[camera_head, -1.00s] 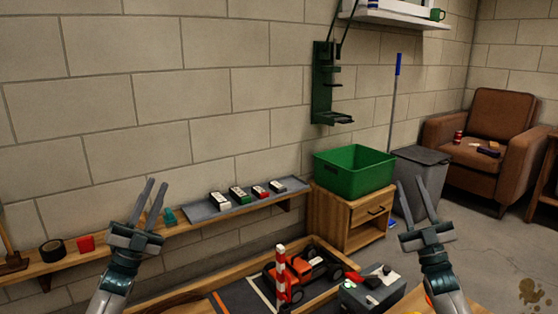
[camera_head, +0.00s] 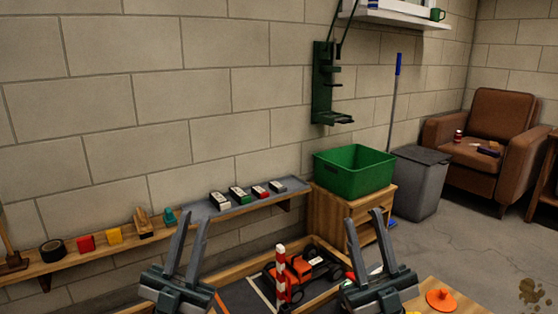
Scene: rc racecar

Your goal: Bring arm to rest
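My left gripper (camera_head: 192,221) is at the lower left of centre, pointing up, with its two fingers apart and nothing between them. My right gripper (camera_head: 363,216) is at the lower right of centre, also pointing up, open and empty. Between them, lower down, a red and black RC car (camera_head: 302,269) sits inside a wooden-framed area. A red-and-white striped post (camera_head: 281,272) stands in front of the car. My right gripper covers part of the space to the right of the car.
A wall shelf (camera_head: 70,266) at left holds tape, coloured blocks and a grey tray (camera_head: 288,184) with several small items. A green bin (camera_head: 353,170) stands on a wooden cabinet (camera_head: 325,212). A wooden surface (camera_head: 465,304) at lower right bears an orange round piece (camera_head: 441,300).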

